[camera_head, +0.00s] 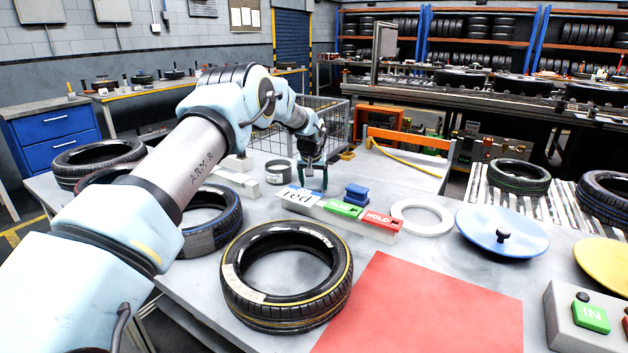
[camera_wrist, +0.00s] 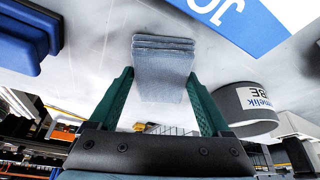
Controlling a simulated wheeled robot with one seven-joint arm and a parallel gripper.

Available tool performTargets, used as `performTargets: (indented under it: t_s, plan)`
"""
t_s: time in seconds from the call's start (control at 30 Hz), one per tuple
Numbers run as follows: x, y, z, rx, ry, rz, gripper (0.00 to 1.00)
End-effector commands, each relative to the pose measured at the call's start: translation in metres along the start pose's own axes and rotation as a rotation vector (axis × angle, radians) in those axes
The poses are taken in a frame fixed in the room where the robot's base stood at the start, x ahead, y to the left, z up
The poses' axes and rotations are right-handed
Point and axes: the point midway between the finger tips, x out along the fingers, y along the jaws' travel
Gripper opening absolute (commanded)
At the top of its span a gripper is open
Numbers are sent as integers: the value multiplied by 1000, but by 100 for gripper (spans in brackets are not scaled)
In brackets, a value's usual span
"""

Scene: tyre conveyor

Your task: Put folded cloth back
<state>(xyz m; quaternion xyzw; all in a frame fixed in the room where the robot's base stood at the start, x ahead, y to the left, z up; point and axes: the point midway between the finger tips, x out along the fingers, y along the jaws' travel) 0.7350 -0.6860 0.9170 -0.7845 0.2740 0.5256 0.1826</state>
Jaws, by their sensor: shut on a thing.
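My gripper (camera_head: 313,182) is at the far part of the grey table, behind the sign block. In the wrist view its two green fingers (camera_wrist: 160,80) stand on either side of a grey-blue folded cloth (camera_wrist: 163,62), a flat stack of several layers, and are shut on it. In the head view the cloth is too small and covered by the fingers to make out. I cannot tell whether the cloth touches the table.
A dark labelled tin (camera_head: 278,172) stands just left of my gripper; a blue block (camera_head: 357,194) is to its right. A tyre (camera_head: 240,285) and red mat (camera_head: 425,305) fill the front.

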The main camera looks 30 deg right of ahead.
Motion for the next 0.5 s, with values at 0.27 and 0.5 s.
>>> performTargets:
  t_s: [0.27,0.5]
  plan:
    - [2,0,0,0,1,0,29]
    - [2,0,0,0,1,0,100]
